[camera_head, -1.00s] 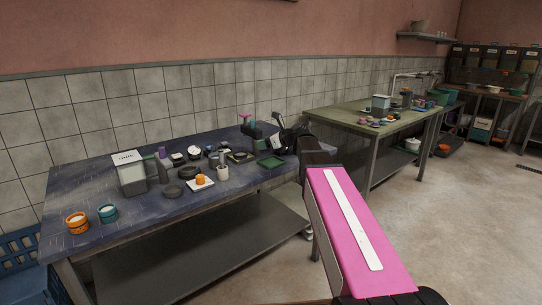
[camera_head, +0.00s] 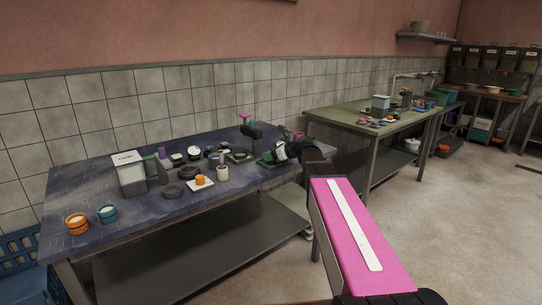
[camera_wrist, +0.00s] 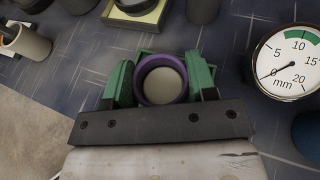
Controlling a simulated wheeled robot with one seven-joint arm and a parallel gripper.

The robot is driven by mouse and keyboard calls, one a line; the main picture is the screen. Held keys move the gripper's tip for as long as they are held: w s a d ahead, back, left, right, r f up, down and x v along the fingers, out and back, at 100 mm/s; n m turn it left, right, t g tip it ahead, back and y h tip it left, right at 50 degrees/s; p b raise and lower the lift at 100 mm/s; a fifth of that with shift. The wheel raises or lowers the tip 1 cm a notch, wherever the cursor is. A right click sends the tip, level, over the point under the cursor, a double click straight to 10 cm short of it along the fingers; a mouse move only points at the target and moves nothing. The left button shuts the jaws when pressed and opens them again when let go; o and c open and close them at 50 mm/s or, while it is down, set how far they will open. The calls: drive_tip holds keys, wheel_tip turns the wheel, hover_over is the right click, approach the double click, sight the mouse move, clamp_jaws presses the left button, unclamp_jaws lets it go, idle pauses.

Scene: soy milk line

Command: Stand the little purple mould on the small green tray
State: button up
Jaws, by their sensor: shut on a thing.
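The little purple mould (camera_wrist: 140,84) is a round ring-like piece with a pale grey-beige inside, seen from above in the wrist view. My gripper (camera_wrist: 161,66) is shut on it, with a green finger on each side. The small green tray (camera_wrist: 150,53) shows as a green edge just past the mould, between the fingers. The mould is over the tray; whether it touches the tray floor I cannot tell. In the head view my gripper (camera_head: 268,157) is low at the right end of the dark blue table and hides the mould and most of the tray.
A round dial gauge (camera_wrist: 290,62) is close on the right in the wrist view. A beige cup (camera_wrist: 25,43) and a yellowish box (camera_wrist: 134,17) holding a dark round thing lie beyond. The dark blue table (camera_head: 150,212) has free room at its front.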

drive_tip(key=shift+f, duration=0.1)
drive_tip(key=o, duration=0.9)
drive_tip(key=v, duration=1.2)
